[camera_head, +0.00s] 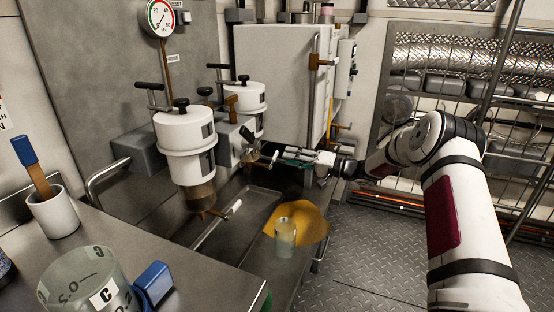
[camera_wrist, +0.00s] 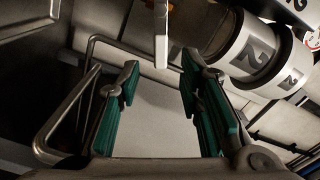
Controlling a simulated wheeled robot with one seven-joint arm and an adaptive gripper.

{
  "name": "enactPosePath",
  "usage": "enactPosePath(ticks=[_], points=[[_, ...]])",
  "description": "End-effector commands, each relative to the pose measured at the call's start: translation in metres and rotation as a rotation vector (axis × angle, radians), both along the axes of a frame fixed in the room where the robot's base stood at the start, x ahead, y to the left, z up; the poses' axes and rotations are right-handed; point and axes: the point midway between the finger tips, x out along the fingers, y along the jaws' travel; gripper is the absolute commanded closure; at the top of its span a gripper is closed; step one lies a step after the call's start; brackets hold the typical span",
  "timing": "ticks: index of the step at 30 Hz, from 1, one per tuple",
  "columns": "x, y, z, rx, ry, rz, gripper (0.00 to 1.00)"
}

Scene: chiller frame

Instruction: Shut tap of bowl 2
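Bowl 2 (camera_wrist: 247,52) is white with a black 2 and a brown lower end, at the upper right of the wrist view. In the head view the rear white bowl (camera_head: 245,97), nearest my gripper, appears to be it. Its tap shows as a pale flat lever (camera_wrist: 161,35) in the wrist view and a small handle (camera_head: 262,159) in the head view. My gripper (camera_wrist: 160,72) is open, teal pads apart. The lever lies in line with the gap between the fingertips; I cannot tell whether it touches them. My gripper also shows in the head view (camera_head: 290,158), right of the tap.
The front white bowl (camera_head: 186,140) has its own tap handle (camera_head: 232,209) over a metal trough (camera_head: 250,212). A glass jar (camera_head: 285,238) stands on a yellow cloth (camera_head: 312,220). A bent metal rail (camera_wrist: 62,115) runs left of my fingers. A grey cabinet (camera_head: 275,80) stands behind.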

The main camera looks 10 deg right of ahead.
Motion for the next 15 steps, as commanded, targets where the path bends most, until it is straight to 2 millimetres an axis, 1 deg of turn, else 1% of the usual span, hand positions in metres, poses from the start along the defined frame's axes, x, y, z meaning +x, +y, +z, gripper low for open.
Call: enactPosePath(ticks=[1, 6, 10, 15], points=[[0.006, 0.009, -0.001, -0.001, -0.001, 0.003, 0.67], [0.022, 0.031, -0.001, -0.001, -0.001, 0.002, 0.67], [0.029, 0.041, -0.001, -0.001, 0.000, 0.002, 0.67], [0.033, 0.046, 0.000, 0.000, 0.002, 0.001, 0.67]])
